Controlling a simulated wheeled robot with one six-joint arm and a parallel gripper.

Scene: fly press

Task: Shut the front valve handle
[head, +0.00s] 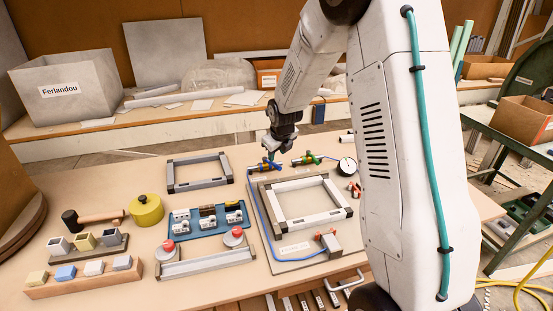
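On the base panel (263,205) of a press fixture, a small brass valve with blue fittings (266,167) sits at the back left corner, joined to a blue hose. A second valve with green and red parts (307,160) lies to its right, beside a round gauge (347,166). My gripper (272,152) points down at the left valve, its tips at or just above it. The fingers are small and dark, and I cannot tell whether they touch or hold the handle. Which way each handle is turned is too small to tell.
A square metal frame (345,212) lies on the panel, with a grey block with a red part (331,244) in front. Left are another frame (170,178), a blue tray (176,235), a yellow tin (146,211) and a mallet (98,217). My arm hides the table's right part.

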